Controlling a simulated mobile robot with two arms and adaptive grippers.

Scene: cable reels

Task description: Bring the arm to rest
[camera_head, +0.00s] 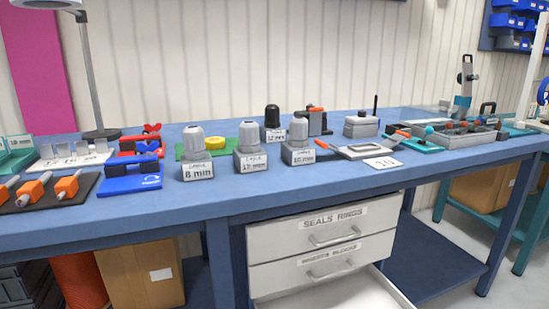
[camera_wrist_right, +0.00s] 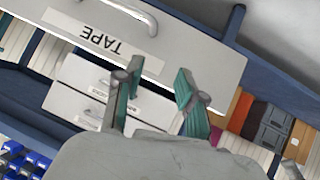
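My right gripper (camera_wrist_right: 158,80) shows in the right wrist view with its two grey-green fingers apart. Nothing is between them. Beyond the fingers is a pale drawer front labelled TAPE (camera_wrist_right: 150,45), upside down in this view; I cannot tell whether the fingers touch it. No part of my arms shows in the head view. My left gripper is in neither view.
In the head view a blue workbench (camera_head: 330,187) carries gauges, tools and labelled grey blocks (camera_head: 250,162). Below it are drawers labelled SEALS RINGS (camera_head: 290,240) and INSERTS BLOCKS (camera_head: 290,277). A lower drawer (camera_head: 345,296) stands pulled out. Cardboard boxes (camera_head: 140,275) sit underneath.

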